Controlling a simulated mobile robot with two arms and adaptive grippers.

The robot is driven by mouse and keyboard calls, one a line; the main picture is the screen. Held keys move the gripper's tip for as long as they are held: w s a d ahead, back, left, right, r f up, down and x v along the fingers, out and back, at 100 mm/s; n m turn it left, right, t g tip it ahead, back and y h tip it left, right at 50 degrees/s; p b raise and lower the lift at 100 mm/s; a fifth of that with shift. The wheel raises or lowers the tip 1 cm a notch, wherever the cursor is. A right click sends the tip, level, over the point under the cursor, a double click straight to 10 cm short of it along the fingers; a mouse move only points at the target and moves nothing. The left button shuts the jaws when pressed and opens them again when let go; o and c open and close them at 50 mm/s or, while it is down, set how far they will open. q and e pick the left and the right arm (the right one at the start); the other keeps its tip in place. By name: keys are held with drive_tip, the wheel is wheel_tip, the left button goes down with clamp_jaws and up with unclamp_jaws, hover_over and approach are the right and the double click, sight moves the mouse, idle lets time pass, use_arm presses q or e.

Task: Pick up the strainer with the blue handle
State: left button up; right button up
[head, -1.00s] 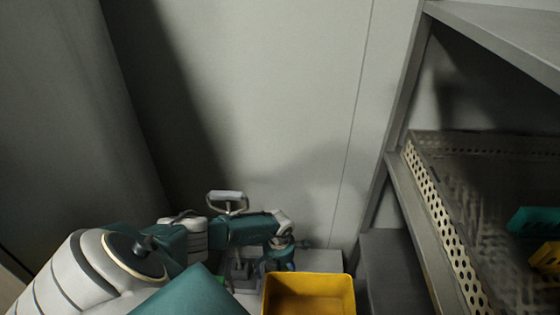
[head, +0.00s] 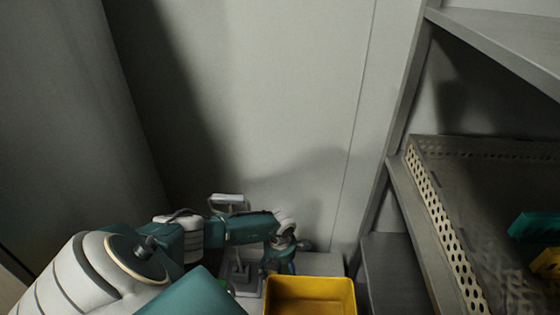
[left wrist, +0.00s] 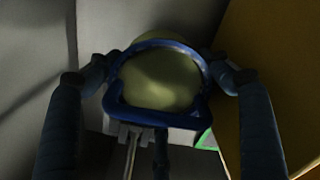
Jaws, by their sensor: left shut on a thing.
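The strainer's blue handle (left wrist: 154,46) shows in the left wrist view as a blue loop framing a pale yellow-green round surface. My left gripper (left wrist: 162,76) has one finger on each side of the loop, shut on it with the fingertips at its sides. In the head view my left gripper (head: 281,262) is low in the middle, just behind the yellow bin. The strainer is too small and too covered there to make out. My right gripper is in neither view.
The yellow bin (head: 310,281) stands at the bottom middle, close to my left gripper. Its wall fills the right of the wrist view. A shelf unit with a perforated tray (head: 430,190) stands at the right, with teal and yellow things (head: 538,228) on it. A plain wall is behind.

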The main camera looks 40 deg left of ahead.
use_arm(q)
wheel_tip(320, 180, up, 10)
drive_tip(key=shift+r+p, duration=0.1)
drive_tip(key=shift+p, duration=0.25)
wheel_tip(320, 180, up, 16)
drive_tip(key=b, duration=0.1)
drive_tip(key=s+d+r+m, duration=0.4)
drive_tip(key=d+r+m, duration=0.3)
drive_tip(key=m, duration=1)
drive_tip(key=s+d+r+m, duration=0.4)
drive_tip(key=d+r+m, duration=0.3)
drive_tip(key=d+m, duration=0.6)
drive_tip(key=shift+d+r+m, duration=0.2)
drive_tip(key=shift+r+m, duration=0.2)
drive_tip(key=shift+m, duration=2.1)
